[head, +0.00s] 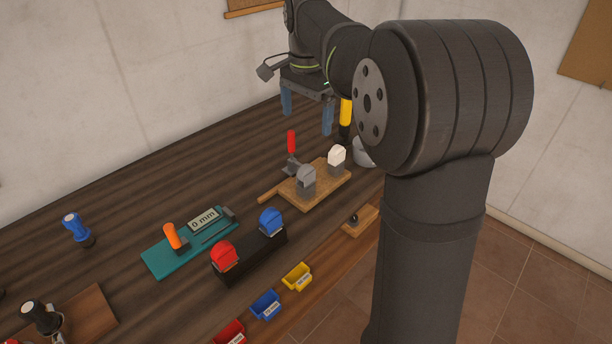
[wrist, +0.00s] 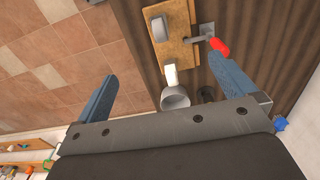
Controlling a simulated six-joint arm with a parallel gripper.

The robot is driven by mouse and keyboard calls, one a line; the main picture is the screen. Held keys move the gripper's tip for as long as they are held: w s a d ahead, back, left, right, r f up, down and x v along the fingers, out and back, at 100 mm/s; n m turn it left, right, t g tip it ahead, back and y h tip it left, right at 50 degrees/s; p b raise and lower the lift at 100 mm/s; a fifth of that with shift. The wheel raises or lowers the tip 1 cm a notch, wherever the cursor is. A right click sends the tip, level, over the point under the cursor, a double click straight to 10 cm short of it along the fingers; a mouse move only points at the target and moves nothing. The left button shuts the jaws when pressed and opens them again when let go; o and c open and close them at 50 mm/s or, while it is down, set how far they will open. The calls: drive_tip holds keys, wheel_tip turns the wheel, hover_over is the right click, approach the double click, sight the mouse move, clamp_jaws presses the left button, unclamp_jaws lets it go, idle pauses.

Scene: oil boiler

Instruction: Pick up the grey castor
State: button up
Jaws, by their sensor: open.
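The grey castor (head: 306,179) stands on the near part of a wooden board (head: 322,193) in the head view. It also shows near the top of the wrist view (wrist: 158,27). A white castor (head: 337,156) stands on the same board, behind and to the right of it. My gripper (head: 307,122) is open and empty, with two blue fingers. It hangs above the far part of the table, beyond the board and apart from the grey castor. In the wrist view, the gripper (wrist: 158,78) has the white castor (wrist: 170,75) between its fingers in the picture, with the grey castor farther up.
A red-handled clamp (head: 291,145) stands at the board's left edge, close to the grey castor. A grey cup (head: 363,152) and a yellow-handled tool (head: 346,112) are behind. A black holder with red and blue castors (head: 270,221) stands in front.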

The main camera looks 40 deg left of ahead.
drive_tip(key=shift+r, duration=0.75)
drive_tip(key=c, duration=1.1)
